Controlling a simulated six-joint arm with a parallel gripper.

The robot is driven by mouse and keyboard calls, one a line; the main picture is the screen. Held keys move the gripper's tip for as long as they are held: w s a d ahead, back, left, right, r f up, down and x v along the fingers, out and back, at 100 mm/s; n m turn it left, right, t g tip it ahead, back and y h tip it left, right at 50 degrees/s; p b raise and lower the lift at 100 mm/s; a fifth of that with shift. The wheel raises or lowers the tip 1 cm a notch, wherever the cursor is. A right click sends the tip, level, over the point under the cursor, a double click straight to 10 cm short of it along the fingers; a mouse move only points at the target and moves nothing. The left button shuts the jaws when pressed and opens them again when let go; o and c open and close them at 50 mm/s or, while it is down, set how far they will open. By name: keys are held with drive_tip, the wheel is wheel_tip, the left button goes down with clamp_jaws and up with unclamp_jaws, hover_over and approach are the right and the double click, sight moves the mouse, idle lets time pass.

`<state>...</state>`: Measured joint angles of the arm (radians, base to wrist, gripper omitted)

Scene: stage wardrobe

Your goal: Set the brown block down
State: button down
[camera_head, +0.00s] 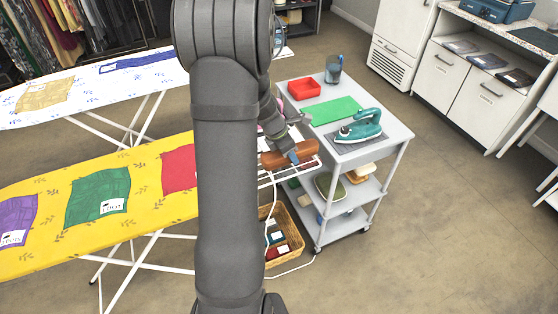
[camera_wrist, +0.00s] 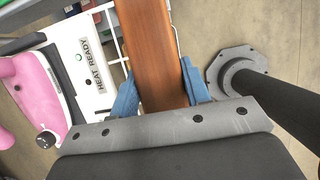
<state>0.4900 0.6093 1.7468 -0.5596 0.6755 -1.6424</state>
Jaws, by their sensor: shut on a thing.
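The brown block (camera_head: 290,154) is a long wooden bar. In the wrist view the brown block (camera_wrist: 150,45) stands out lengthwise between the two blue fingers of my gripper (camera_wrist: 158,92), which are shut on its sides. In the head view my gripper (camera_head: 291,157) holds it at the left edge of the grey trolley (camera_head: 385,130), over a white wire rack (camera_head: 304,168). I cannot tell whether the block touches the rack. My arm hides part of this area in the head view.
A pink iron (camera_wrist: 38,85) stands beside the block, by a white "HEAT READY" panel (camera_wrist: 88,62). The trolley top holds a teal iron (camera_head: 358,128), a green cloth (camera_head: 330,110), a red tray (camera_head: 304,89) and a grey cup (camera_head: 333,72). A wicker basket (camera_head: 290,262) sits below.

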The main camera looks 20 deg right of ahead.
drive_tip(key=w+f, duration=0.1)
drive_tip(key=w+a, duration=0.1)
drive_tip(key=w+a+f, duration=0.1)
drive_tip(key=shift+w+f, duration=0.3)
drive_tip(key=shift+w, duration=0.05)
drive_tip(key=shift+f, duration=1.95)
drive_tip(key=shift+f, duration=0.1)
drive_tip(key=c, duration=0.8)
unclamp_jaws()
drive_tip(key=shift+o, duration=0.2)
drive_tip(key=v, duration=1.2)
